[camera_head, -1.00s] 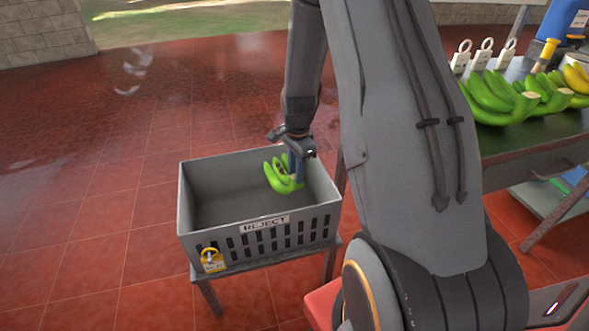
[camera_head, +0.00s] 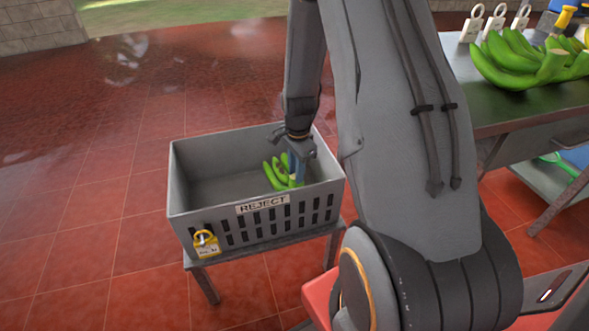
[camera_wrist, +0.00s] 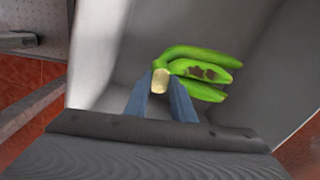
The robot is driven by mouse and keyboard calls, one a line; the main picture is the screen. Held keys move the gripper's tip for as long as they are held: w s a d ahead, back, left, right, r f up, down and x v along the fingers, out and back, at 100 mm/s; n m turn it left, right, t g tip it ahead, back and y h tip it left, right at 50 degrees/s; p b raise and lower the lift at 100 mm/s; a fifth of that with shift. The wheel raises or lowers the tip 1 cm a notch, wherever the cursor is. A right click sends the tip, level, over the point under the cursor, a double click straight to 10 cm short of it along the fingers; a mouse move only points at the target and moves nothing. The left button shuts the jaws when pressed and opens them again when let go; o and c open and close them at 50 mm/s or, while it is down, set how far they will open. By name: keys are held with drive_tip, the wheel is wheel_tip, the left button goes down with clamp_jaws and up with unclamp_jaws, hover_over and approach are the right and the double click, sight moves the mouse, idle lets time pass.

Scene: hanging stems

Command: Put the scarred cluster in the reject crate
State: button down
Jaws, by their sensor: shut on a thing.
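The scarred cluster (camera_head: 275,174) is a small bunch of green bananas. In the wrist view the cluster (camera_wrist: 203,71) shows brown scar patches on one finger and a pale cut crown. My gripper (camera_head: 297,172) points down inside the right part of the reject crate (camera_head: 200,208). Its blue fingers (camera_wrist: 160,92) are shut on the cluster's crown. The cluster is below the crate's rim level; I cannot tell whether it touches the floor. The crate is grey with slotted sides and a REJECT label, and the rest of its inside looks empty.
Red tiled floor lies open on the left.

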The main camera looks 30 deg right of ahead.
drive_tip(key=shift+w+f+b, duration=0.1)
drive_tip(key=shift+f+b, duration=0.6)
drive_tip(key=shift+f, duration=1.95)
drive_tip(key=c, duration=1.5)
unclamp_jaws()
drive_tip(key=shift+o, duration=0.3)
drive_tip(key=shift+f, duration=0.1)
drive_tip(key=r, duration=0.2)
drive_tip(key=r+p, duration=0.1)
drive_tip(key=r, duration=0.4)
drive_tip(key=shift+s+r, duration=0.25)
drive_tip(key=shift+r, duration=0.15)
wheel_tip(320, 180, up, 17)
drive_tip(key=p, duration=1.4)
drive_tip(key=shift+r, duration=0.15)
